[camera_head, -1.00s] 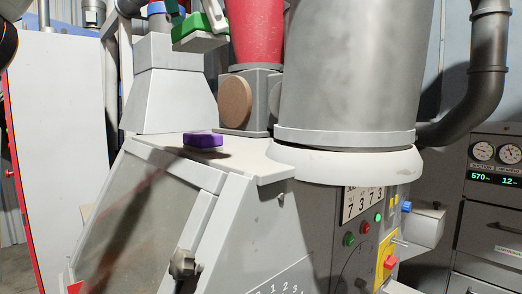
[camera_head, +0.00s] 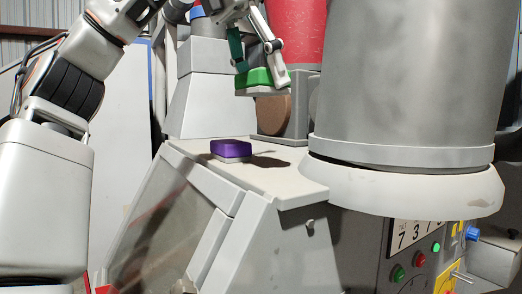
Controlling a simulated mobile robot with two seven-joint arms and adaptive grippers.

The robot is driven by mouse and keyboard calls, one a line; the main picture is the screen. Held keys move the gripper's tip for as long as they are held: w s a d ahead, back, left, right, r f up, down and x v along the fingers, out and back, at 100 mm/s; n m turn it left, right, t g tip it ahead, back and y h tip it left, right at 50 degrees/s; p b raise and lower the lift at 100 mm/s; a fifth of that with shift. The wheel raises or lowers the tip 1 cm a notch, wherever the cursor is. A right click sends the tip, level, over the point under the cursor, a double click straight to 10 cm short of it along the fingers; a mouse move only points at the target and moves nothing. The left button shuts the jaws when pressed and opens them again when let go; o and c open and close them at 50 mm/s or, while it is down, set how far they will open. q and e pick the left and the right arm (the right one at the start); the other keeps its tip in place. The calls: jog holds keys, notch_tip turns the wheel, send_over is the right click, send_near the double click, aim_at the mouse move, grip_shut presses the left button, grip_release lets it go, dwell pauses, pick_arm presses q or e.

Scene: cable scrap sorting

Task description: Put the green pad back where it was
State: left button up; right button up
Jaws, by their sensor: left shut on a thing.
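The green pad (camera_head: 262,78), green on top with a pale underside, is held in my left gripper (camera_head: 262,72), whose fingers are shut on its two sides. The pad hangs in the air above the machine's grey top and is slightly tilted. A purple pad (camera_head: 231,149) with a pale base lies on the grey ledge (camera_head: 290,186), below and to the left of the green pad, apart from it. My right gripper is not in view.
A large grey cylinder (camera_head: 405,80) on a pale collar stands to the right. A grey tapered housing (camera_head: 200,100) stands behind the ledge on the left. A red cone (camera_head: 297,35) and a block with a brown disc (camera_head: 273,116) are behind the green pad. The ledge's front right is bare.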

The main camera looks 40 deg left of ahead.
aim_at(268, 168)
pick_arm(q)
notch_tip(268, 168, down, 13)
jog(key=shift+r, duration=0.1)
dwell(0.5)
jog(key=o, duration=0.8)
jog(key=v, duration=1.2)
dwell(0.4)
